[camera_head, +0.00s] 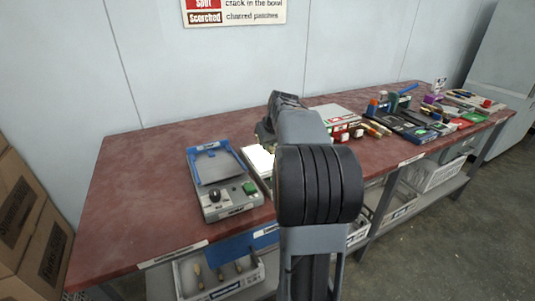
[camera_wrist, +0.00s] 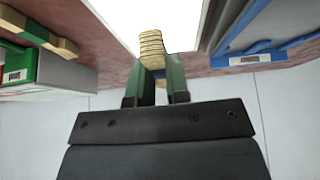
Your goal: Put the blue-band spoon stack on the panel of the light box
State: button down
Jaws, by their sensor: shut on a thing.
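My gripper (camera_wrist: 157,90) is shut on the blue-band spoon stack (camera_wrist: 152,45), a pile of thin pale wooden pieces. A bit of blue shows between the green fingers in the wrist view. The light box's bright white panel (camera_wrist: 178,14) lies behind the stack there; I cannot tell whether the stack touches it. In the head view the lit panel (camera_head: 259,159) shows left of my arm, which hides part of the light box. My gripper (camera_head: 266,138) is partly hidden there, over the panel's far side.
A grey device with a blue frame (camera_head: 217,178) stands close left of the light box. Boxes and small bundles (camera_head: 345,125) stand to the right, with more items farther along. The red table top (camera_head: 135,195) is clear at the left.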

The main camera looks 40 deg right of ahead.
aim_at(268, 160)
jog(key=shift+w+d+f, duration=0.2)
jog(key=shift+w+f, duration=0.15)
jog(key=shift+f, duration=0.15)
jog(key=shift+w+f+b, duration=0.15)
jog(key=shift+f+b, duration=0.35)
jog(key=shift+f, duration=1.15)
jog(key=shift+f, duration=0.2)
jog(key=c, duration=1.1)
grip_release()
